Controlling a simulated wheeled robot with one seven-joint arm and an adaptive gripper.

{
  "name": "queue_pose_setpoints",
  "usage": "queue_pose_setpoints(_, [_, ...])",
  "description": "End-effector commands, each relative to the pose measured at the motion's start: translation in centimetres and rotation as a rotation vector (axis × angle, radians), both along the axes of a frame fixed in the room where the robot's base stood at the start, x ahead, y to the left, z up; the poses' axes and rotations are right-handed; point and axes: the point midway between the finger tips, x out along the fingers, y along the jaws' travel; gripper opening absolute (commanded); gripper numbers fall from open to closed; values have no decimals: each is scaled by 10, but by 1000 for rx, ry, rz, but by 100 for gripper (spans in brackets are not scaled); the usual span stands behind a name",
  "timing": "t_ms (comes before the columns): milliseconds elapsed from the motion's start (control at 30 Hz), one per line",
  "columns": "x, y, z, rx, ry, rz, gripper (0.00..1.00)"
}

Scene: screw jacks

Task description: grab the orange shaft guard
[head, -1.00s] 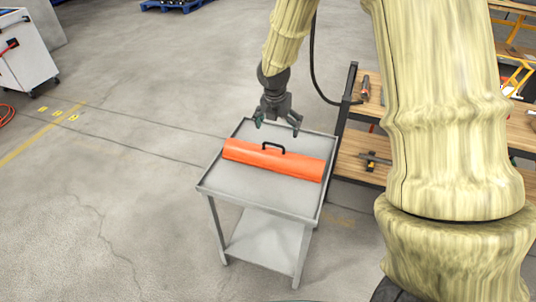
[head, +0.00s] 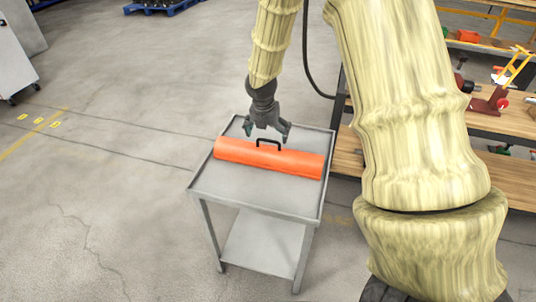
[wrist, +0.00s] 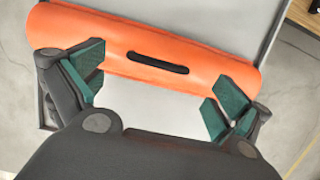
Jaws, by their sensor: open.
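The orange shaft guard (head: 230,152) lies across the top of a grey metal cart (head: 235,192), with a black handle (head: 268,142) standing up at its middle. In the wrist view the guard (wrist: 210,60) crosses the upper part of the picture and its handle (wrist: 158,63) shows as a dark bar between the fingers. My gripper (head: 267,132) is open and empty. It is close above the guard, near the handle. Its green-padded fingers (wrist: 157,88) are spread wide, one to each side of the handle. I cannot tell whether they touch the guard.
A wooden-topped workbench (head: 500,122) with a red tool (head: 490,103) on it stands at the right, partly behind my arm. The floor left of the cart is clear.

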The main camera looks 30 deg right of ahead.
Motion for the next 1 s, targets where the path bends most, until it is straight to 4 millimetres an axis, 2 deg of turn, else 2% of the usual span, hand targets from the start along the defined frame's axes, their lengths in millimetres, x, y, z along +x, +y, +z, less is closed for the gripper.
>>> queue_pose_setpoints(100, [2,-2,-10,-1,0,1,100])
queue_pose_setpoints(367, [4,-3,-20,-1,-1,3,100])
queue_pose_setpoints(700, [8,-8,-56,0,0,1,100])
queue_pose_setpoints(1000, [10,-10,-66,0,-2,3,100])
